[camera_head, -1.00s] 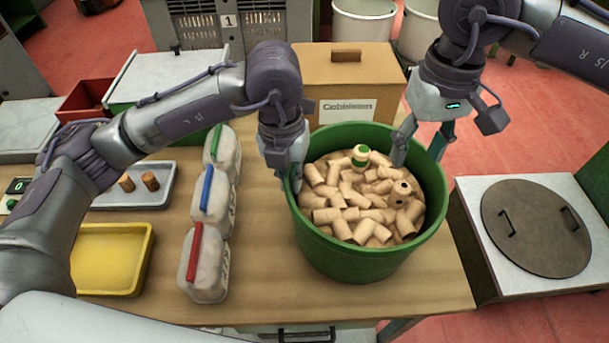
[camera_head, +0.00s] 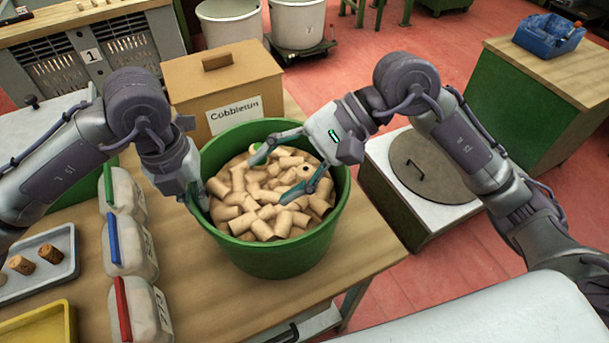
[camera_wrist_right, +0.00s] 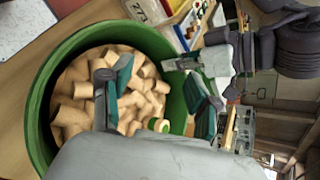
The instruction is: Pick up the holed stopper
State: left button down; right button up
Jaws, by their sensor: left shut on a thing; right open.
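The holed stopper (camera_head: 305,171) is a pale cork with a dark hole in its end. It lies on top of the heap in the green tub (camera_head: 272,262). My right gripper (camera_head: 286,168) is open and empty over the heap, its fingers spread to either side of that stopper in the head view. I cannot tell the height gap. In the right wrist view the open fingers (camera_wrist_right: 152,85) span the tub, and I cannot make out the hole. My left gripper (camera_head: 199,196) is shut on the tub's left rim, its fingertips partly hidden.
A stopper with a green band (camera_wrist_right: 158,126) lies in the heap among several plain corks. A cardboard box (camera_head: 222,85) stands behind the tub. Several bottles (camera_head: 128,250) stand left of it. A white bin with a round lid (camera_head: 432,165) stands to the right.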

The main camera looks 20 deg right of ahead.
aim_at(305, 174)
jog(key=s+d+f+m+t, duration=0.1)
jog(key=d+f+m+t, duration=0.2)
jog(key=d+m+t, duration=0.9)
jog(key=w+a+f+m+g, duration=0.1)
jog(key=w+a, duration=0.1)
jog(key=w+a+f+m+g, duration=0.1)
jog(key=w+a+f+m, duration=0.1)
jog(key=w+a+f+m+g, duration=0.1)
jog(key=w+a+f+g, duration=0.1)
jog(key=a, duration=0.1)
jog(key=shift+m, duration=0.4)
jog(key=shift+c, duration=0.2)
jog(key=c, duration=0.8)
